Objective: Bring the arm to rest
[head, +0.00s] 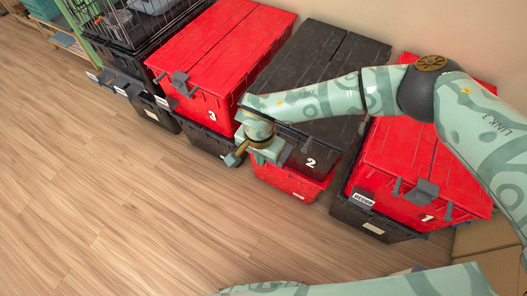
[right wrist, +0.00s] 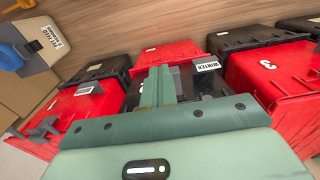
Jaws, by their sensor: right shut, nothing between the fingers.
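My right arm comes in from the right in the head view and reaches left over the stacked totes. Its gripper (head: 233,158) is shut and empty, in front of the stacks, between the red tote marked 3 (head: 222,42) and the black tote marked 2 (head: 328,52). In the right wrist view the shut fingers (right wrist: 160,84) show against the black tote labelled WINTER (right wrist: 205,82), with nothing between them. My left gripper is not in view.
The red tote marked 1 (head: 408,196) sits on a black tote (head: 372,223) at right. A red tote (head: 290,182) is under the black tote marked 2. A wire crate (head: 125,22) stands on black totes at upper left. The wood floor (head: 120,215) in front is clear.

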